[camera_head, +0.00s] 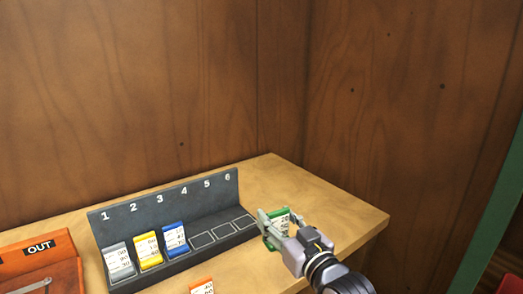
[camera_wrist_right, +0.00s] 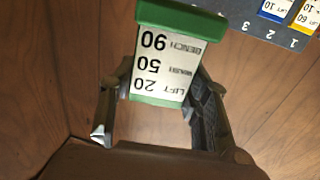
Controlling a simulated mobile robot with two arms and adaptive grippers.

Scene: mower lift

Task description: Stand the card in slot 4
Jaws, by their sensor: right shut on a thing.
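A green-edged card (camera_head: 283,215) with a white printed face is between the fingers of my right gripper (camera_head: 272,228), just right of the rack's slot 6 end. The right wrist view shows the card (camera_wrist_right: 165,65) upside down, reading 90, 50 and 20. The dark card rack (camera_head: 150,205) has slots numbered 1 to 6. A grey card (camera_head: 118,262) stands in slot 1, a yellow card (camera_head: 148,250) in slot 2 and a blue card (camera_head: 175,239) in slot 3. Slots 4, 5 and 6 show empty outlined recesses. My left gripper is not in view.
An orange card (camera_head: 202,288) shows partly at the bottom edge, in front of the rack. An orange OUT tray (camera_head: 40,262) stands left of the rack. The wooden table (camera_head: 335,205) is clear behind the gripper, with wood-panelled walls behind.

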